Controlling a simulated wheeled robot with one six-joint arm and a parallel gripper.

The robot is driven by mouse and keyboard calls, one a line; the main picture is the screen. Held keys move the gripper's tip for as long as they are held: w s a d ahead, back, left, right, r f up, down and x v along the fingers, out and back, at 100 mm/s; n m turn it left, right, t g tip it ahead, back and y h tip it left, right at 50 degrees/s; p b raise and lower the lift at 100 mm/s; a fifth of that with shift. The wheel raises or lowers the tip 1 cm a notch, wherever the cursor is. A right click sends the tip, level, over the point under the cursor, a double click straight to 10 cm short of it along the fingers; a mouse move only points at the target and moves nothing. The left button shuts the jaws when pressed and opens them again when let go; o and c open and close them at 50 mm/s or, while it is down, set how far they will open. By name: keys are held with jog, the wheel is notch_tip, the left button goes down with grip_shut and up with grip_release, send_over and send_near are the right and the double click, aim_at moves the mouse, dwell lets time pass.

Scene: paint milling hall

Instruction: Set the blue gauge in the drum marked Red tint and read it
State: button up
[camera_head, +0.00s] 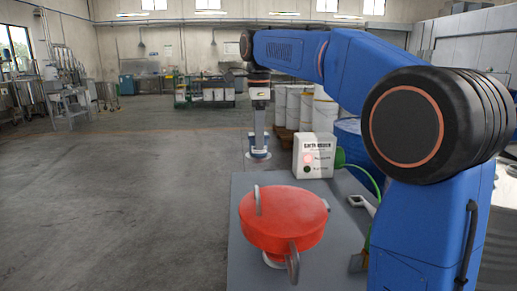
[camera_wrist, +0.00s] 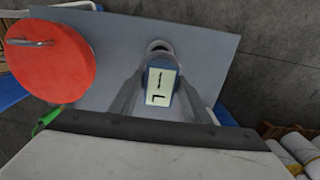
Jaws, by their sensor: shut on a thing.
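My gripper (camera_wrist: 160,82) is shut on the blue gauge (camera_wrist: 151,88), which sits between its two fingers in the wrist view. The gauge has a pale display with a few dark marks that I cannot read for sure. In the head view my gripper (camera_head: 259,157) hangs at the far left edge of the grey bench; the gauge is hard to make out there. A red round body (camera_head: 283,222) with grey handles stands on the bench; it also shows at the left of the wrist view (camera_wrist: 50,62). No "Red tint" marking is legible.
A white box (camera_head: 313,157) with a red and a dark green round spot stands on the grey bench (camera_head: 240,262). A green cable runs from it on the right. White drums (camera_head: 293,105) and a blue drum (camera_head: 351,150) stand behind. Open floor lies to the left.

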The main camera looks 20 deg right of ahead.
jog(key=shift+r, duration=3.6)
